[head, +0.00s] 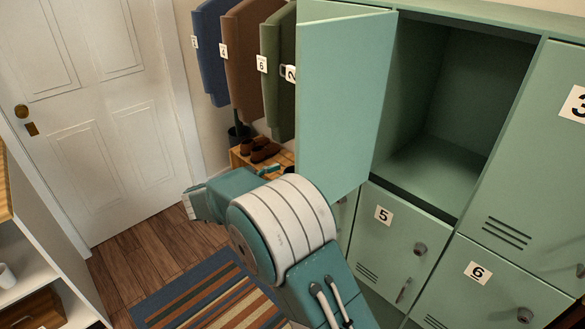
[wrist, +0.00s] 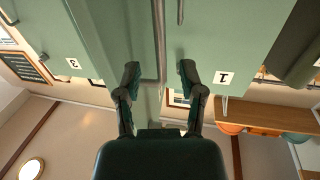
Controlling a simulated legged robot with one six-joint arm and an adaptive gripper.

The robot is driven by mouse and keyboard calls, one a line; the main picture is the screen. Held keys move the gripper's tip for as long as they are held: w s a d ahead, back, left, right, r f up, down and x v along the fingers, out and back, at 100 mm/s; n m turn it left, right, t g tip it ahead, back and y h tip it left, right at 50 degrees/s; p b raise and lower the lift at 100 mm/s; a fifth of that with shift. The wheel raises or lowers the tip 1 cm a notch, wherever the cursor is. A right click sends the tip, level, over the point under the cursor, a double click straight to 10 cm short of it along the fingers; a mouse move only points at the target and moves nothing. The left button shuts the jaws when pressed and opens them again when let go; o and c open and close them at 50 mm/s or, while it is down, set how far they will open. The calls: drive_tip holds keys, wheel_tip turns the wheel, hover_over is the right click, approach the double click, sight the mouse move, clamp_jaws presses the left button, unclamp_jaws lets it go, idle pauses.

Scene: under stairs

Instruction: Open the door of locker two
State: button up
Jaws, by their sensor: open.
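Locker two's door (head: 342,95) is green and stands swung wide open in the head view, its plain face towards me. The compartment behind it (head: 455,120), above locker five and left of locker three, is open and looks empty. My gripper (wrist: 160,78) is open in the wrist view, its fingers apart on either side of a narrow green upright strip. I cannot tell whether they touch it. My arm hides most of the gripper in the head view. The wrist picture is upside down.
Locker five (head: 390,245), locker six (head: 500,285) and locker three (head: 545,150) are shut. Locker one (wrist: 225,50) shows in the wrist view. Coats (head: 245,60) hang behind the open door. A striped rug (head: 215,298) lies on the floor before a white door (head: 95,110).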

drive_tip(key=v, duration=0.6)
drive_tip(key=shift+a, duration=0.2)
drive_tip(key=shift+s, duration=0.15)
